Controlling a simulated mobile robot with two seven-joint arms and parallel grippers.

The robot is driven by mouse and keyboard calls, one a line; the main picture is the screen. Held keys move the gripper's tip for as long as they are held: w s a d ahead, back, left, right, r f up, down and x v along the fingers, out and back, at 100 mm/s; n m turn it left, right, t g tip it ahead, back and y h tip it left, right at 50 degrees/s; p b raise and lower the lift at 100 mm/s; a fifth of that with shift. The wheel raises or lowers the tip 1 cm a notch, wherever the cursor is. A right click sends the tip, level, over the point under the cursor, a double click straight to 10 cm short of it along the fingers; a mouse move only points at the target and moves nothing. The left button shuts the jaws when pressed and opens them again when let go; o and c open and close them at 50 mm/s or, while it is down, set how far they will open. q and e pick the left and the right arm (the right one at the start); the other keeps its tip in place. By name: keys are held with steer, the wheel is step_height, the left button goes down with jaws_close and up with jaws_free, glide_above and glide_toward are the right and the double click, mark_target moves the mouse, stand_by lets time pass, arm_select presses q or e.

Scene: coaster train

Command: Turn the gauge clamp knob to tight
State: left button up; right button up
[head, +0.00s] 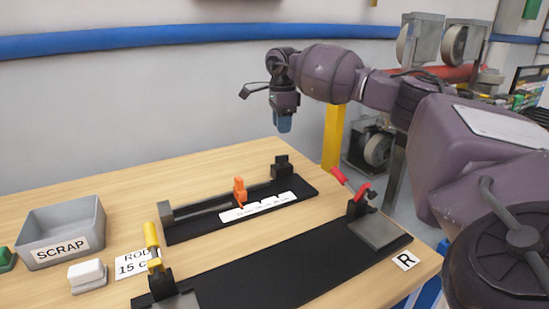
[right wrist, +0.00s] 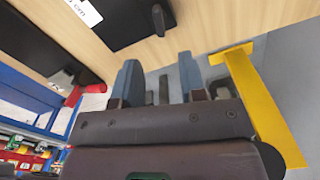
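The gauge is a black base (head: 215,222) with a dark bar and a white scale strip (head: 258,206), lying on the wooden table. An orange clamp piece with a knob-like top (head: 239,190) stands upright on the bar; its tight or loose setting is too small to read. A black end block (head: 282,167) stands at the gauge's right end. My right gripper (head: 284,123) hangs above and behind that block, clear of the orange piece. In the right wrist view its two blue fingers (right wrist: 161,84) are apart with nothing held. My left gripper is not in view.
A grey SCRAP bin (head: 62,235) and a white block (head: 87,274) are at the left. A black fixture (head: 290,262) in front carries a yellow-handled clamp (head: 151,238) and a red-handled clamp (head: 339,175). A yellow post (head: 333,137) stands just behind the table.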

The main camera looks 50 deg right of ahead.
mark_target(282, 160)
step_height(282, 160, down, 10)
steer(key=shift+s+b, duration=0.1)
steer(key=shift+b, duration=0.4)
jaws_close()
